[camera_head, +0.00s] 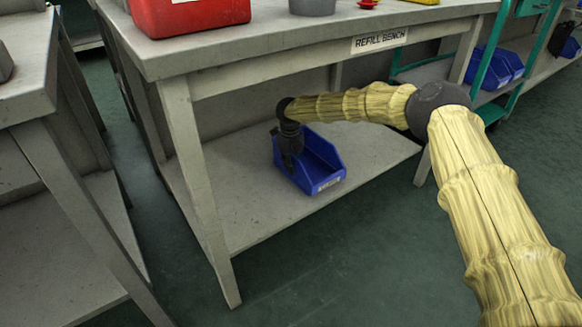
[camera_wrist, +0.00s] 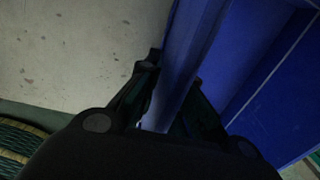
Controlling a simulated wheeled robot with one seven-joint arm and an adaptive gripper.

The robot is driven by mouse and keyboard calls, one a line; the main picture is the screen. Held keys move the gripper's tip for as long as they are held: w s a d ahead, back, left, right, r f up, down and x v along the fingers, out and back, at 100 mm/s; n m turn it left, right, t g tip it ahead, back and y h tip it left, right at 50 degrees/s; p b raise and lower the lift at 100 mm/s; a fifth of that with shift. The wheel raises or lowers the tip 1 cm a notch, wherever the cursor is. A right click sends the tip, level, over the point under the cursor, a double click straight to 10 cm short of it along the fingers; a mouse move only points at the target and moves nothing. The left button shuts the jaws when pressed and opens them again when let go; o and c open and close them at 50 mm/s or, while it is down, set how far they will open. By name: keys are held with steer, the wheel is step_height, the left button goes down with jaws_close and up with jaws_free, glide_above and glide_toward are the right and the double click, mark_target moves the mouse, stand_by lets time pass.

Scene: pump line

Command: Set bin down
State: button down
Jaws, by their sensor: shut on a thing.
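The blue bin (camera_head: 319,172) is at the lower shelf (camera_head: 243,217) of the refill bench, upright, with its labelled low front facing right and toward me. My gripper (camera_head: 289,150) points down at the bin's left wall and is shut on it. In the wrist view the blue wall (camera_wrist: 184,60) runs between the two dark fingers (camera_wrist: 170,100), and the inside of the bin lies to the right. The bin appears to rest on the shelf, but its underside is hidden, so I cannot tell for certain.
The bench top (camera_head: 285,38) with a red container (camera_head: 190,14) is above my forearm. A bench leg (camera_head: 199,190) stands left of the bin. Bare shelf lies around the bin. A teal-framed cart (camera_head: 484,62) with blue bins (camera_head: 497,66) is at the right.

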steer(key=shift+f, duration=0.1)
steer(key=c, duration=1.6)
jaws_free()
steer(key=shift+r+p, duration=2.2)
steer(key=shift+r, duration=1.65)
